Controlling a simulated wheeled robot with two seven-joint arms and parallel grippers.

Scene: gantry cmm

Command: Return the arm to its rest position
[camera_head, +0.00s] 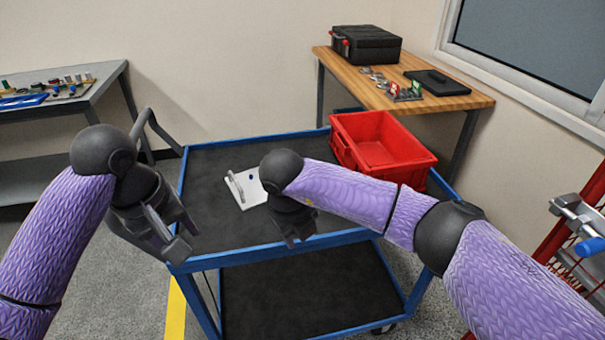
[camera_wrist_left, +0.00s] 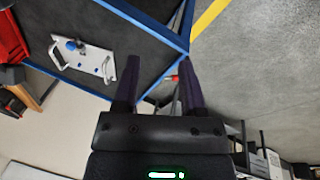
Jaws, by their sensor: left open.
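My left arm comes in from the left with its gripper (camera_head: 176,236) hanging by the near left corner of the blue-framed cart (camera_head: 230,255). In the left wrist view this gripper (camera_wrist_left: 158,85) is open, with nothing between its fingers. My right arm reaches in from the right, and its gripper (camera_head: 294,238) points down over the cart's near edge. Its fingers are dark and small, so I cannot tell how far apart they are. The right forearm hides part of the cart top.
A white plate with a handle (camera_head: 241,191) lies on the cart's dark top, beside a red bin (camera_head: 378,143). A wooden table (camera_head: 450,101) with a black case (camera_head: 366,44) stands behind. A grey bench (camera_head: 100,84) is at left. Grey floor is free left of the cart.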

